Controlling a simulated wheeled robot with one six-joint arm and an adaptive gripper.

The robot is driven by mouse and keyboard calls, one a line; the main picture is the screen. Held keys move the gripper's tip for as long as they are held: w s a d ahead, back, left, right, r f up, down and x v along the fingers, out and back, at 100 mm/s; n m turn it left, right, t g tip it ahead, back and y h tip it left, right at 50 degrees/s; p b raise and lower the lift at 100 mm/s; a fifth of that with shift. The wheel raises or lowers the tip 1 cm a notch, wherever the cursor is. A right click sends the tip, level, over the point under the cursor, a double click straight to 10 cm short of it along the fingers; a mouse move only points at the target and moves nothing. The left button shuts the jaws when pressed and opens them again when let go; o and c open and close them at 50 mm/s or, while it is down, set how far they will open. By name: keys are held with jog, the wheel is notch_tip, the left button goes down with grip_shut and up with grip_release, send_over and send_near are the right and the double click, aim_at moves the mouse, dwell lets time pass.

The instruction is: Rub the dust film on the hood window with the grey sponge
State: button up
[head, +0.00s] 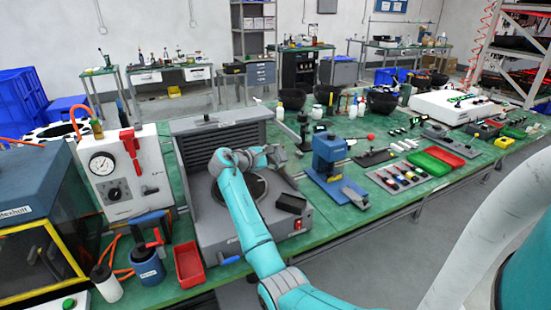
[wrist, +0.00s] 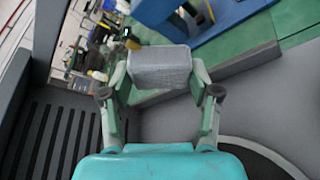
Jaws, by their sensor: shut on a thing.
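The grey sponge (wrist: 160,66) is a small block held between the fingertips of my gripper (wrist: 160,78) in the wrist view. In the head view my gripper (head: 266,157) is above the grey machine with the round plate, and the sponge (head: 277,155) is small at its tip. The hood (head: 38,180) stands at the left edge of the head view, with a dark top and a yellow-edged window (head: 40,255). My gripper is well to the right of it, not touching it. I cannot make out the dust film.
Between my gripper and the hood stand a white gauge box (head: 120,175) with a red lever, a blue pot (head: 147,262) and a red tray (head: 188,264). A blue press (head: 330,160) stands right of the grey machine (head: 215,225). Dark bowls and bottles stand behind.

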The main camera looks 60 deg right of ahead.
aim_at(274, 140)
jog(key=shift+r, duration=0.55)
jog(key=shift+w+d, duration=0.1)
jog(key=shift+d, duration=0.05)
jog(key=shift+w+d, duration=0.45)
jog(key=shift+w, duration=0.4)
jog(key=shift+w+d, duration=0.4)
jog(key=shift+w, duration=0.45)
jog(key=shift+w+d+r, duration=0.4)
jog(key=shift+w+d, duration=0.2)
jog(key=shift+w, duration=0.15)
jog(key=shift+w+d+r, duration=0.4)
jog(key=shift+w+d, duration=0.15)
jog(key=shift+w, duration=0.2)
jog(key=shift+s+a, duration=0.7)
jog(key=shift+s, duration=0.4)
jog(key=shift+s+a, duration=0.7)
jog(key=shift+s, duration=0.45)
jog(key=shift+s+a, duration=0.7)
jog(key=shift+s, duration=0.4)
jog(key=w+a, duration=0.3)
jog(key=a, duration=0.2)
jog(key=shift+w+a, duration=0.15)
